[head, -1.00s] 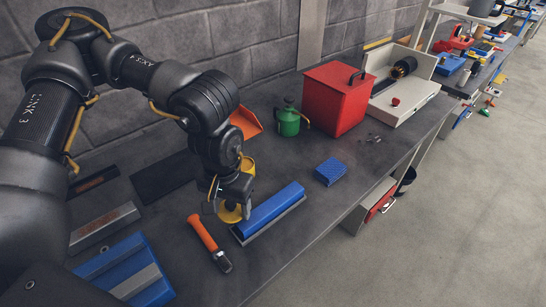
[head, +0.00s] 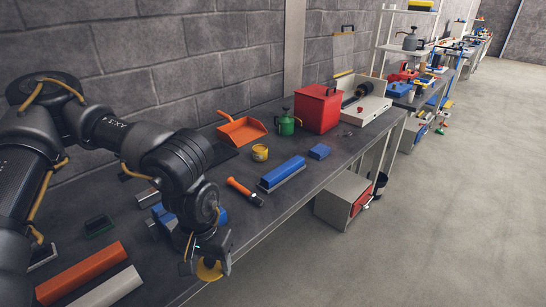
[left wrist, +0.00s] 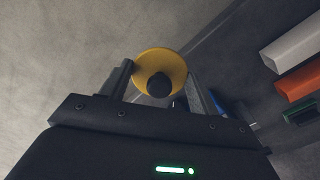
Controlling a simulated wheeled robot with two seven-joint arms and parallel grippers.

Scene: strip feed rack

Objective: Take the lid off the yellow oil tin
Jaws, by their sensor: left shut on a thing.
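The yellow oil tin (head: 260,153) stands upright on the bench, past the orange-handled tool. No lid with a knob shows on its top; its inside is too small to make out. My left gripper (head: 208,262) is shut on the round yellow lid (head: 209,270), well apart from the tin and near the bench's front edge. In the left wrist view the lid (left wrist: 170,60) sits between the two fingers (left wrist: 160,84), with its black knob (left wrist: 159,85) showing. My right gripper is not in view.
A blue block on a grey base (head: 283,172) and an orange-handled tool (head: 244,190) lie near the tin. Behind are an orange dustpan (head: 241,131), a green can (head: 286,124) and a red box (head: 318,109). Orange and grey bars (head: 82,273) lie at the near left.

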